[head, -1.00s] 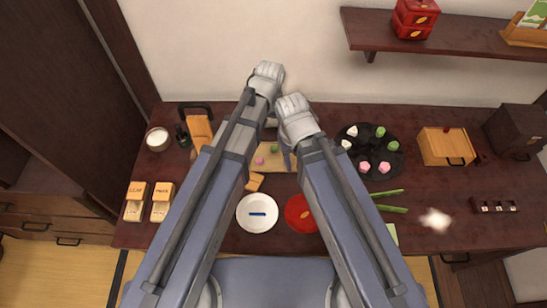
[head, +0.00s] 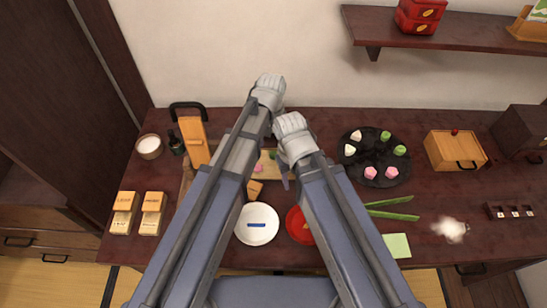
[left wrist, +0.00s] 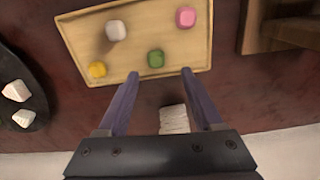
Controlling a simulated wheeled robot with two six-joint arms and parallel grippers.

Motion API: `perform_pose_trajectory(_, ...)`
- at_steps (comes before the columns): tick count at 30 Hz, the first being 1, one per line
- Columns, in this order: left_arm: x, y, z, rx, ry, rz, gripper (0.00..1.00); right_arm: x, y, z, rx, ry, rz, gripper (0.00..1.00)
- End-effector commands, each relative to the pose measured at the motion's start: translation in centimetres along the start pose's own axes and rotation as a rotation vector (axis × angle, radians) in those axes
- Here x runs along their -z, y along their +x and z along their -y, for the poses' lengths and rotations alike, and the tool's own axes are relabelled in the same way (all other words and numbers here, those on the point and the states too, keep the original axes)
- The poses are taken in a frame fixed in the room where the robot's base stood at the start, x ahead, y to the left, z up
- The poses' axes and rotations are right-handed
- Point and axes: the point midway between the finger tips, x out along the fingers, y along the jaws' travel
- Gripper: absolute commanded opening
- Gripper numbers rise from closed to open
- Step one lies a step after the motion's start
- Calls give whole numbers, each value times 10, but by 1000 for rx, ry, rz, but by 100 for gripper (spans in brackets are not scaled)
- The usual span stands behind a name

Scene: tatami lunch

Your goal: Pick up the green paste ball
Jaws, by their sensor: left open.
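The green paste ball (left wrist: 155,58) sits on a light wooden tray (left wrist: 190,46) in the left wrist view. A yellow ball (left wrist: 97,69), a white ball (left wrist: 116,30) and a pink ball (left wrist: 185,17) share the tray. My left gripper (left wrist: 158,73) is open and empty, its fingertips on either side of the green ball's near side, not closed on it. In the head view the green ball (head: 272,154) shows small between my arms, which hide much of the tray. A purple-grey finger beside my right forearm shows only in part, so its jaw state is unclear.
A black plate (head: 378,153) with several white, green and pink pieces stands right of the tray. A white plate (head: 240,231) and a red plate (head: 294,233) lie nearer me. A wooden block (head: 254,188) sits close by. The wall is behind the table.

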Motion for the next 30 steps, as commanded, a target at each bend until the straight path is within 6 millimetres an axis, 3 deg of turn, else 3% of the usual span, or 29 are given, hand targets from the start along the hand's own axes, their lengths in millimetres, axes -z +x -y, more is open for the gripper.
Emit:
perform_pose_trajectory(5, 0, 10, -2, 0, 1, 0, 68, 1, 10, 1, 0, 0, 0, 50)
perform_pose_trajectory(15, -1, 50, -6, 0, 1, 0, 68, 3, 50, 5, 0, -1, 0, 50)
perform_pose_trajectory(24, -1, 51, -6, 0, 0, 0, 68, 3, 50, 5, 0, -1, 0, 50)
perform_pose_trajectory(30, -1, 51, -6, 0, 0, 0, 47, 3, 50, 5, 0, -1, 0, 50)
